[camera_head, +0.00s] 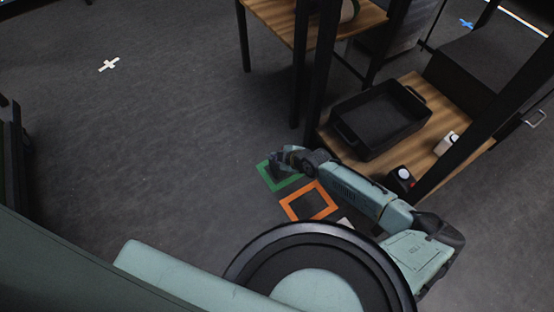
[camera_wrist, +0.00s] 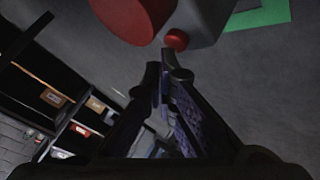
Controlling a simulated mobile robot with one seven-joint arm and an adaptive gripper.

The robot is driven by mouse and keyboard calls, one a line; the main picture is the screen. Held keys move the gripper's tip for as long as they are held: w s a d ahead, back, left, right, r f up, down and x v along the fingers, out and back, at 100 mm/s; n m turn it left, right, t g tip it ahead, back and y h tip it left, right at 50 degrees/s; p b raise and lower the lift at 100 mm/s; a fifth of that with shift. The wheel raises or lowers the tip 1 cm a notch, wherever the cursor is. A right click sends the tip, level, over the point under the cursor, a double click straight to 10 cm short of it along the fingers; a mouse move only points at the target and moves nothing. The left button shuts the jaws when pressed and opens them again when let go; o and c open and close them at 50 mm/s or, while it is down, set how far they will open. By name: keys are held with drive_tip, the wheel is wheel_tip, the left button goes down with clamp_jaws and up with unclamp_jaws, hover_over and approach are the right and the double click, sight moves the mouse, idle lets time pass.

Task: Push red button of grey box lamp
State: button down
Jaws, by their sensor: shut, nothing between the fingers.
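In the wrist view, a grey box (camera_wrist: 210,18) shows at the top with a large red lamp dome (camera_wrist: 132,15) and a small red button (camera_wrist: 177,39) on it. My gripper (camera_wrist: 166,76) is shut and empty, with its fingertips just below the red button in the picture. Whether they touch it I cannot tell. In the head view, my gripper (camera_head: 280,163) is low over the green square outline (camera_head: 265,178). The grey box cannot be made out there, and my gripper covers part of that area.
An orange square outline (camera_head: 290,207) lies beside the green one. A wooden shelf (camera_head: 424,92) at right holds a black tray (camera_head: 375,132), a black box (camera_head: 398,186) with a white dome, and a pale box (camera_head: 446,145). Black posts stand nearby. Floor at left is clear.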

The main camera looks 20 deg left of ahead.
drive_tip(key=shift+f+b, duration=0.45)
drive_tip(key=shift+f, duration=0.05)
drive_tip(key=shift+r, duration=0.15)
idle(0.5)
drive_tip(key=shift+r+p, duration=0.6)
drive_tip(key=shift+r, duration=0.2)
drive_tip(key=shift+r+p, duration=1.9)
drive_tip(key=shift+r, duration=0.6)
